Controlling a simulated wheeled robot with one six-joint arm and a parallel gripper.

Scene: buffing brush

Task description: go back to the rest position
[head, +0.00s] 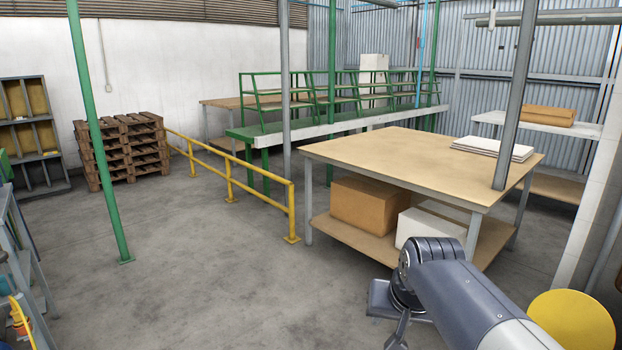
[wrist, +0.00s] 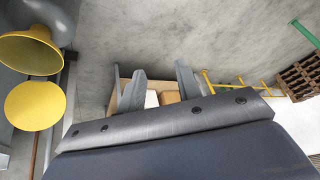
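My gripper (wrist: 160,86) shows in the wrist view with its two grey fingers spread apart. No held object shows between them; the table and boxes appear in the background. In the head view my arm reaches in from the lower right, and my gripper (head: 393,318) is partly hidden by the wrist and cut by the bottom edge. It is over the floor, in front of the wooden table (head: 400,150). I cannot make out a buffing brush in either view.
A yellow disc (head: 572,322) is at the lower right, close to my arm; yellow round shapes (wrist: 34,106) also show in the wrist view. A yellow rail (head: 230,178), green posts (head: 97,140) and stacked pallets (head: 122,150) stand farther back.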

